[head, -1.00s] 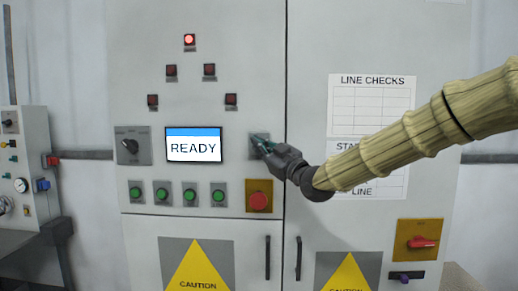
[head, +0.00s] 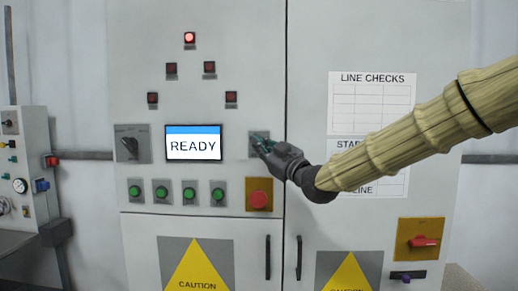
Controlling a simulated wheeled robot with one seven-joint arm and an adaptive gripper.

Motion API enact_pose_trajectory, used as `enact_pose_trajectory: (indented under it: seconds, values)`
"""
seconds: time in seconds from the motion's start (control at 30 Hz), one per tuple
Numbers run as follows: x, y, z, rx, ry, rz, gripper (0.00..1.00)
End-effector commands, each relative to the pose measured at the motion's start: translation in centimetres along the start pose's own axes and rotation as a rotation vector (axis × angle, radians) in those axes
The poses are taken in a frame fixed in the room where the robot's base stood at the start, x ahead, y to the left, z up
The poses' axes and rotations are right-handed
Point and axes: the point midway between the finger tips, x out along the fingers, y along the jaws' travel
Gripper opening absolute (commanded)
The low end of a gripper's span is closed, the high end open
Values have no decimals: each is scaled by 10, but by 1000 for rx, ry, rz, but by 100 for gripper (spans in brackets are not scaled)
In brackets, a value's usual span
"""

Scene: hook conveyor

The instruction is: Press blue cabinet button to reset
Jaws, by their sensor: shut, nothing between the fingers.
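The grey cabinet (head: 240,80) fills the middle of the head view. My gripper (head: 260,142) is shut and empty, its tips at the small grey button plate (head: 254,153) right of the screen. The screen (head: 193,143) has a blue top band and reads READY. No blue button shows clearly on the cabinet front.
Below the screen are several green buttons (head: 162,192) and a red mushroom button (head: 259,197) on a yellow plate. A rotary switch (head: 130,146) is at left, a red handle switch (head: 424,242) at lower right. The top lamp (head: 189,38) is lit red. A side panel (head: 22,170) stands at far left.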

Motion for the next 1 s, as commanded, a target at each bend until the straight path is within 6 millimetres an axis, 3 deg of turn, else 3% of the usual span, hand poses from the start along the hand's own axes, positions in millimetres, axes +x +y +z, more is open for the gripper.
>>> enact_pose_trajectory:
  seconds: [0.5, 1.0]
  values:
    - [-26, -18, -18, 0, 1, 0, 0]
    - [-26, -19, -19, 0, 0, 1, 0]
